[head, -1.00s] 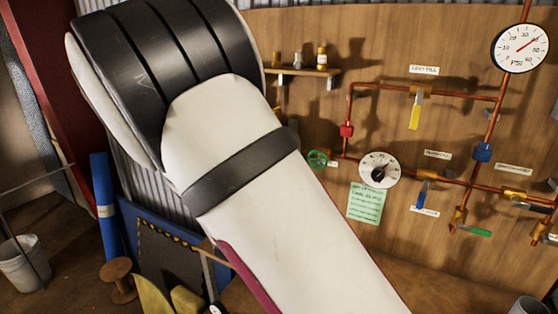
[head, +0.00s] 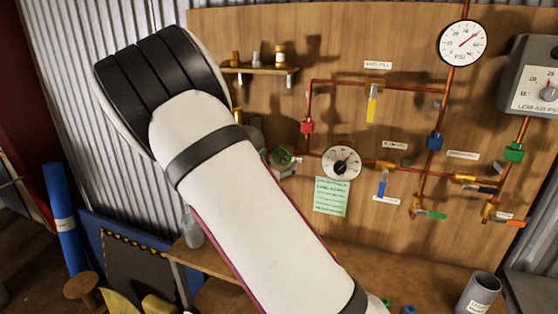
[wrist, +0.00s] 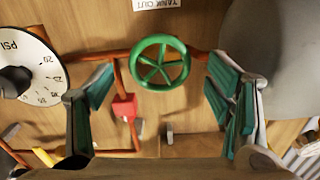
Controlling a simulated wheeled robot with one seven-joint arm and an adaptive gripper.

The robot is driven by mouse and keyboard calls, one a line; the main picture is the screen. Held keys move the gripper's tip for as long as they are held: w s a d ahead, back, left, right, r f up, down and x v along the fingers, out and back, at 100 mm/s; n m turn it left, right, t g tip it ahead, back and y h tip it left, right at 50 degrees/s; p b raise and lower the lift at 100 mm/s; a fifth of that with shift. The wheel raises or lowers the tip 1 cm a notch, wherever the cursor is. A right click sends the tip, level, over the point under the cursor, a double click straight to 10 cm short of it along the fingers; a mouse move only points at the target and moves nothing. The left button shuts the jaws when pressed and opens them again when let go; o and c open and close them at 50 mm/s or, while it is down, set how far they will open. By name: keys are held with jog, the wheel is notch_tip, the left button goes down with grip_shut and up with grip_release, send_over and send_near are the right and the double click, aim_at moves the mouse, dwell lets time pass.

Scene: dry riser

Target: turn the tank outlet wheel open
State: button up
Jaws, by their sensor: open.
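The tank outlet wheel is a green spoked handwheel on a copper pipe on the wooden board. In the wrist view the wheel (wrist: 160,62) sits between and just beyond the fingers of my gripper (wrist: 157,88), which is open and empty. The fingers show on both sides of it, apart from the rim. An upside-down "TANK OUT" label (wrist: 158,4) is at the top edge. In the head view the wheel (head: 281,157) shows beside my arm, which hides most of my gripper.
A dial regulator (head: 341,163) and a red fitting (head: 307,125) are close to the wheel. A green note (head: 331,196) hangs below. Yellow (head: 372,104) and blue (head: 382,186) lever valves are further right. A shelf with bottles (head: 259,70) is above. A grey cup (head: 478,293) stands at lower right.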

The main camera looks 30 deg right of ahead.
jog(key=shift+w+d, duration=0.4)
jog(key=shift+d, duration=0.1)
jog(key=c, duration=1.1)
jog(key=shift+c, duration=0.2)
